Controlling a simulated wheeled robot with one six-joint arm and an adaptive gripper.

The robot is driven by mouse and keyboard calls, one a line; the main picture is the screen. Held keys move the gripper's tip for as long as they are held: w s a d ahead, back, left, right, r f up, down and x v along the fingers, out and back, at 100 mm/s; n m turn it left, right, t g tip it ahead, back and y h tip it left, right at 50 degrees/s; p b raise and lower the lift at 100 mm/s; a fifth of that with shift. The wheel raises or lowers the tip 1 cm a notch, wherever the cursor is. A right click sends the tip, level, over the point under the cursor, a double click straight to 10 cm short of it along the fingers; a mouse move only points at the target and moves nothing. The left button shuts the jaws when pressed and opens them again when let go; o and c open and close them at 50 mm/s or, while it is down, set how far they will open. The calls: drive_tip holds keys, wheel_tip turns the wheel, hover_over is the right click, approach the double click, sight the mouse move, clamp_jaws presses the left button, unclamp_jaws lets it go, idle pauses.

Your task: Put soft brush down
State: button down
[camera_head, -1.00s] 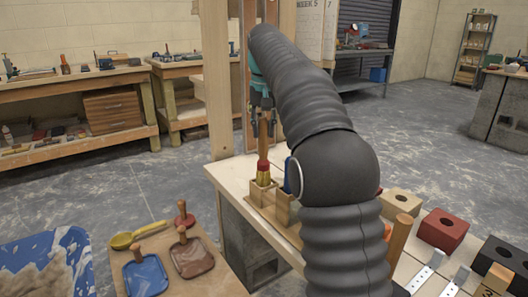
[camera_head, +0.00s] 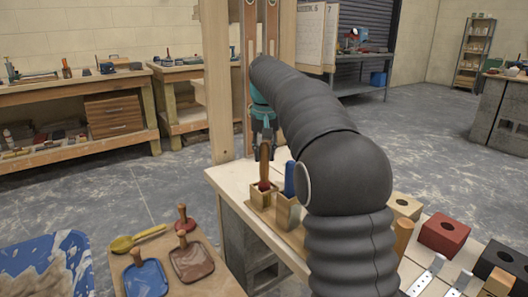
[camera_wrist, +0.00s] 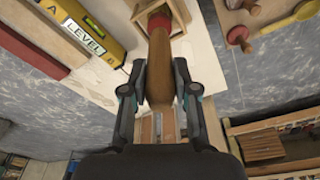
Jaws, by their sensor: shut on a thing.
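The soft brush (camera_head: 265,168) has a wooden handle and a red collar. It stands upright with its lower end inside a small wooden box holder (camera_head: 261,198) on the bench; the bristles are hidden by the box walls. My gripper (camera_head: 264,140) is shut on the upper part of the handle. In the wrist view the gripper (camera_wrist: 159,98) has a finger on each side of the brush's handle (camera_wrist: 160,65), and the red collar is at the mouth of the box (camera_wrist: 180,13).
A second wooden box (camera_head: 287,214) with a blue-handled tool (camera_head: 289,178) stands just to the right. A wooden post (camera_head: 216,80) rises behind the bench. A yellow level (camera_wrist: 90,30) lies near the box.

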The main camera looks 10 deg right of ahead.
drive_tip(key=c, duration=0.9)
unclamp_jaws()
drive_tip(key=shift+s+a+r, duration=0.1)
drive_tip(key=shift+s+r, duration=0.2)
drive_tip(key=shift+r, duration=1.75)
drive_tip(key=shift+s+r, duration=0.3)
drive_tip(key=shift+r, duration=1.7)
drive_tip(key=shift+s+a+r, duration=0.1)
drive_tip(key=shift+s+r, duration=0.2)
drive_tip(key=shift+r, duration=1.75)
